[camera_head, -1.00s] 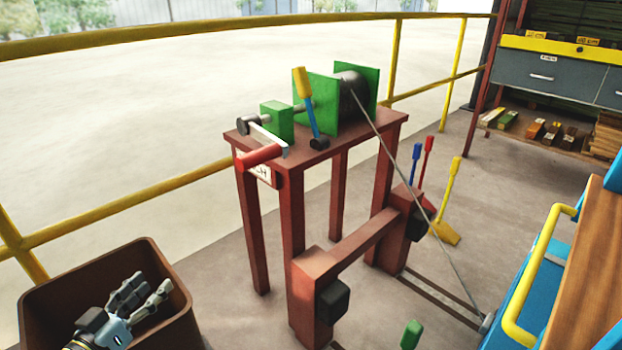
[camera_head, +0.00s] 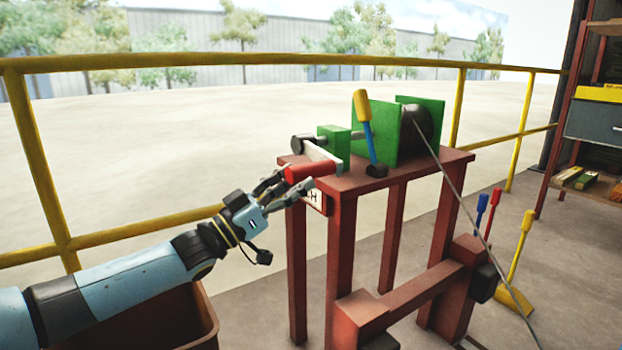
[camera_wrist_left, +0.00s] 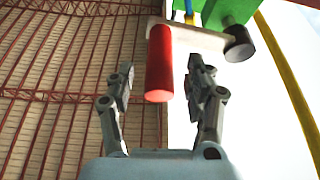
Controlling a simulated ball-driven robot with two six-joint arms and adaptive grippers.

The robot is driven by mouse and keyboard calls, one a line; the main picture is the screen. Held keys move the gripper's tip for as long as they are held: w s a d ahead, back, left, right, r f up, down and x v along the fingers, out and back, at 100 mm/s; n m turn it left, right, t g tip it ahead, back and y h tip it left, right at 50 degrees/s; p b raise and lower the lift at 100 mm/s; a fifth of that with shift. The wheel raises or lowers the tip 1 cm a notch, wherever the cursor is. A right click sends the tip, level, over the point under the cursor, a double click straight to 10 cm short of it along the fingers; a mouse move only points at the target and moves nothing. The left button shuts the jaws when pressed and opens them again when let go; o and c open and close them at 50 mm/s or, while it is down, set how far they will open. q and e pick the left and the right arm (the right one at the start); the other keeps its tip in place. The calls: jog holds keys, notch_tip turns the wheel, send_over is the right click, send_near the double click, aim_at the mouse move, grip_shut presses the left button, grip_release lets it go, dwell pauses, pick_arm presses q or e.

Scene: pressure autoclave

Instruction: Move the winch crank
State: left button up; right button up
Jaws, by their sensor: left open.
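The winch stands on a dark red steel frame (camera_head: 341,240), with green side plates (camera_head: 375,125) and a dark drum (camera_head: 417,129). Its crank has a grey arm (camera_head: 322,154) and a red handle (camera_head: 308,171) that points towards my side. My left gripper (camera_head: 289,187) is open at the red handle. In the left wrist view the red handle (camera_wrist_left: 160,65) lies between the two spread fingers (camera_wrist_left: 162,88), nearer the left one, with gaps visible on both sides. The crank arm (camera_wrist_left: 195,40) shows beyond the fingertips. My right gripper is not in view.
A lever with a yellow grip (camera_head: 362,106) stands beside the crank on the frame top. A cable (camera_head: 465,203) runs down from the drum. A brown bin (camera_head: 205,318) stands below my left arm. A yellow railing (camera_head: 200,60) runs behind.

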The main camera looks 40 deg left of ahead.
aim_at(329, 159)
pick_arm(q)
jog(key=shift+b+x, duration=0.3)
jog(key=shift+x, duration=1.75)
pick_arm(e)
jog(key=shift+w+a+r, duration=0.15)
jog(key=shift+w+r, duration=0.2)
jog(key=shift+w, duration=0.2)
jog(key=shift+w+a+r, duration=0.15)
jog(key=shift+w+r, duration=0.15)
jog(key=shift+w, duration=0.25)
pick_arm(q)
grip_shut()
